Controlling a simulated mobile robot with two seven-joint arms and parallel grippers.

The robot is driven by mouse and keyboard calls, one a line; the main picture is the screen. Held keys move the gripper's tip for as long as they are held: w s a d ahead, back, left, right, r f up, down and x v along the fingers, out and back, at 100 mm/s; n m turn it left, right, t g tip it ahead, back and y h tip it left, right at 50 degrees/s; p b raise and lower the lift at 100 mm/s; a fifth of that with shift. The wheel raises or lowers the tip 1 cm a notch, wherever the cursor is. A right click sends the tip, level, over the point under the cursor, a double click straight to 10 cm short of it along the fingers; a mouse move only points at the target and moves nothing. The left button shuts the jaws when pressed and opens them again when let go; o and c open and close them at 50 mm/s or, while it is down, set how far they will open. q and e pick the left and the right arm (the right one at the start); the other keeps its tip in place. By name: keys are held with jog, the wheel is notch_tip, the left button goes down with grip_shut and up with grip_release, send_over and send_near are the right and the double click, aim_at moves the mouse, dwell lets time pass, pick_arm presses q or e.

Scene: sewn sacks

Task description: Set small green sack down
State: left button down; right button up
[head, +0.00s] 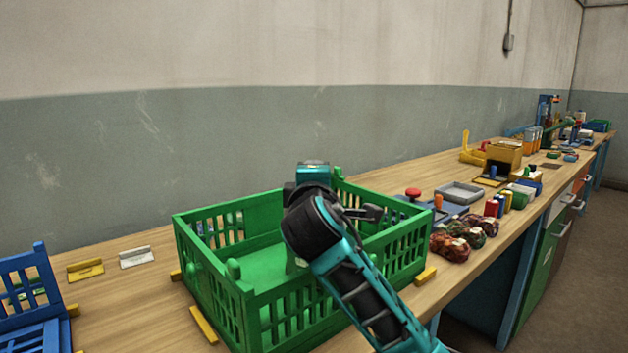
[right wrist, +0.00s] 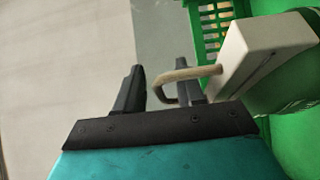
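In the right wrist view, the small green sack (right wrist: 278,92) shows in part at the right edge, with a white block (right wrist: 258,52) on top and a beige loop handle (right wrist: 182,75). My right gripper (right wrist: 162,88) has its fingers apart; the end of the loop lies between them, with a gap to the left finger. In the head view my right arm reaches over the green crate (head: 325,322), and its wrist hides the fingertips and most of the sack. My left gripper is not in view.
A blue crate (head: 30,285) stands at the left. Yellow (head: 85,268) and white (head: 136,257) pieces lie on the wooden bench (head: 130,310). To the right are a grey tray (head: 460,193), dark mottled sacks (head: 450,246) and coloured cylinders. The wall is close behind.

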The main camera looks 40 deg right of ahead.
jog(key=shift+r, duration=0.2)
jog(key=p+v, duration=0.1)
jog(key=v, duration=1.1)
